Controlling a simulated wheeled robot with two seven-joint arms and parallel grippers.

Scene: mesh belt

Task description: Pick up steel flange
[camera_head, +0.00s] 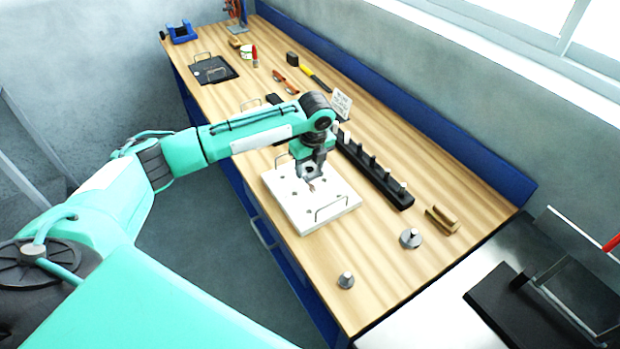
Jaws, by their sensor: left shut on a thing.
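My left gripper (312,181) points down over the white plate with holes (287,208). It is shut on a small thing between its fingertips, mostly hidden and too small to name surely. I cannot tell whether that thing touches the plate. A grey steel flange-like piece, a round disc with a short stub (410,238), stands on the wooden bench, right of the plate. A similar smaller grey piece (345,280) stands nearer the front edge. Both are apart from the gripper. My right gripper is not in view.
A black rack with upright pegs (372,170) runs behind the plate. Brass-coloured blocks (441,219) lie at its right end. A dark tray (213,70), a blue vise (182,32) and hand tools (315,77) are farther off.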

